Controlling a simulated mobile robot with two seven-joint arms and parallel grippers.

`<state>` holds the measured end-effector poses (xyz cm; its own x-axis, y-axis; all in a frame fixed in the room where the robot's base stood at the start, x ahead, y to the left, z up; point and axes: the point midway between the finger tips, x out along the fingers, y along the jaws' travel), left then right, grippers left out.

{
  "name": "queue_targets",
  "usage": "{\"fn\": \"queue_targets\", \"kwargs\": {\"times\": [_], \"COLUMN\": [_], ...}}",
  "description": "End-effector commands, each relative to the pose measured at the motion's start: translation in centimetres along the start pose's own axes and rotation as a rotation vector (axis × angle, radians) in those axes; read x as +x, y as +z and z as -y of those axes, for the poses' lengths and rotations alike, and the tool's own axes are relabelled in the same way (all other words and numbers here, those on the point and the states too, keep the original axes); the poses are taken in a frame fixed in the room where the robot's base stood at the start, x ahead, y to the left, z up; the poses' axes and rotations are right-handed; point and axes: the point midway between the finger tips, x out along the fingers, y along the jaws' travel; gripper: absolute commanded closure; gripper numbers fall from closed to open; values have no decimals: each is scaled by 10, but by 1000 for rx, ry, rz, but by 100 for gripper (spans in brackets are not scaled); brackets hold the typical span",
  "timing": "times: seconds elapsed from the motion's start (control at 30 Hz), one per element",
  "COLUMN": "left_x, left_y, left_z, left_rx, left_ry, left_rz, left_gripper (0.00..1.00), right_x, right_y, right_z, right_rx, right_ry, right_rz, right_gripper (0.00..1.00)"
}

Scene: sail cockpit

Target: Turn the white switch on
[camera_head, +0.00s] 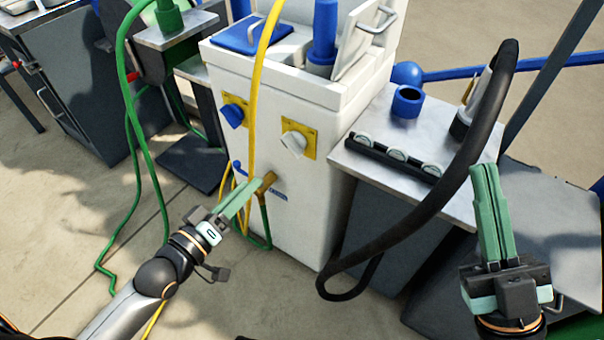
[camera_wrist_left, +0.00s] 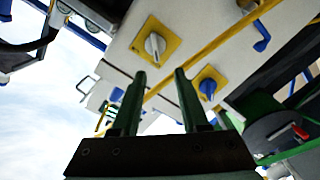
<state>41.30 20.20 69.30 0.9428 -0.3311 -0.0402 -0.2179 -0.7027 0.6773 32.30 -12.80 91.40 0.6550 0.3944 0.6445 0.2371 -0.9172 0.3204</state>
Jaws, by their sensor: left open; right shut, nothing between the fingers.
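The white switch (camera_head: 294,143) is a rotary knob on a yellow plate, on the front of the white cabinet (camera_head: 305,205). It also shows in the left wrist view (camera_wrist_left: 154,45), ahead of the fingertips. My left gripper (camera_head: 246,193) is in front of the cabinet, lower and to the left of the white switch in the head view. In the left wrist view the green fingers (camera_wrist_left: 160,78) are apart with nothing between them. My right gripper (camera_head: 485,172) is shut and empty, pointing up at the right beside the metal table.
A blue switch (camera_head: 233,114) on a yellow plate is left of the white one. A yellow hose (camera_head: 254,90) hangs down the cabinet front to a brass fitting (camera_head: 264,184). A thick black hose (camera_head: 440,190) loops between the cabinet and my right gripper. A green hose (camera_head: 131,120) hangs left.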

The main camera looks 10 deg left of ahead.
Motion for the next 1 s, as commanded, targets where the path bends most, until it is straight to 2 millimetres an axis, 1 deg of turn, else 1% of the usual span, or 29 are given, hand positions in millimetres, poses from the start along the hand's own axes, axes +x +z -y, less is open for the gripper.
{"fn": "queue_targets", "kwargs": {"times": [0.03, 0.1, 0.17, 0.27, 0.37, 0.8, 1.0], "left_x": [1, 2, 3, 8, 17, 84, 111], "left_y": [4, 2, 0, -2, -2, -2, -3], "left_z": [4, 3, 2, 0, 0, -1, -2], "left_rx": [-15, -30, -38, -41, -41, -41, -40], "left_ry": [17, 29, 35, 39, 39, 38, 36], "left_rz": [-10, -17, -21, -25, -26, -25, -23], "left_gripper": [55, 55, 55, 55, 55, 55, 55], "right_x": [-6, -6, -6, -6, -7, -19, -24], "right_y": [-3, -11, -15, -16, -14, 0, 6], "right_z": [4, 4, 4, 4, 5, 12, 15], "right_rx": [-10, -18, -21, -21, -17, 13, 25], "right_ry": [-4, -7, -8, -9, -9, -10, -9], "right_rz": [-38, -73, -87, -94, -91, -85, -83], "right_gripper": [100, 100, 100, 100, 100, 100, 100]}}
